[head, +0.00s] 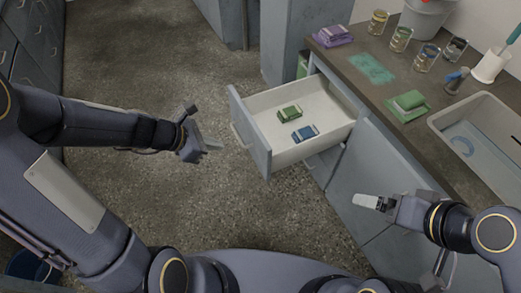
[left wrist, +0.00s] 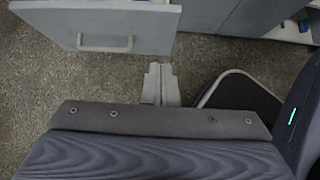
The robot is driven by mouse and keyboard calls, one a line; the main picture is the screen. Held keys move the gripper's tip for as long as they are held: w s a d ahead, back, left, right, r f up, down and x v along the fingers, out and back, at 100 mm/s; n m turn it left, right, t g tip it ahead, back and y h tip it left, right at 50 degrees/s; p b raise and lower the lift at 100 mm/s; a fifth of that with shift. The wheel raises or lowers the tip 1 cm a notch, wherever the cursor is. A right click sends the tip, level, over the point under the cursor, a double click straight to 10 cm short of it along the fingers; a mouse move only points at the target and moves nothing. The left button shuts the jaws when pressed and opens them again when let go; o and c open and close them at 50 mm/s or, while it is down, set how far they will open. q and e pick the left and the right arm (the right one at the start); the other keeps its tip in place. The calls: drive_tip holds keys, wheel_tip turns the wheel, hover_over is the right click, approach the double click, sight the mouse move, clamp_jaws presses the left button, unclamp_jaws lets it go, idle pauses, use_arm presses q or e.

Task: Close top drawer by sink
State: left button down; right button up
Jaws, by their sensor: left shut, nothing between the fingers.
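The top drawer (head: 262,130) by the sink stands pulled out, with a grey-blue front and a white inside. A green item (head: 289,113) and a blue item (head: 305,133) lie in it. Its handle (head: 240,136) faces left; in the left wrist view the handle (left wrist: 105,45) shows at the top. My left gripper (head: 214,145) is shut and empty, a short way left of the drawer front, apart from it. It also shows in the left wrist view (left wrist: 160,80). My right gripper (head: 368,202) is in front of the cabinet below the sink; its finger gap is unclear.
The sink (head: 480,135) is set in the counter (head: 385,92) at right. Open floor (head: 150,65) lies left of the drawer. A blue bin (head: 28,266) is at lower left.

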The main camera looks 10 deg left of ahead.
use_arm(q)
drive_tip(key=b, duration=0.4)
approach(262, 147)
drive_tip(key=s+a+f+x, duration=0.1)
drive_tip(key=x, duration=0.4)
drive_tip(key=shift+w+d+r, duration=0.2)
drive_tip(key=shift+w+d, duration=0.45)
drive_tip(key=shift+d, duration=0.05)
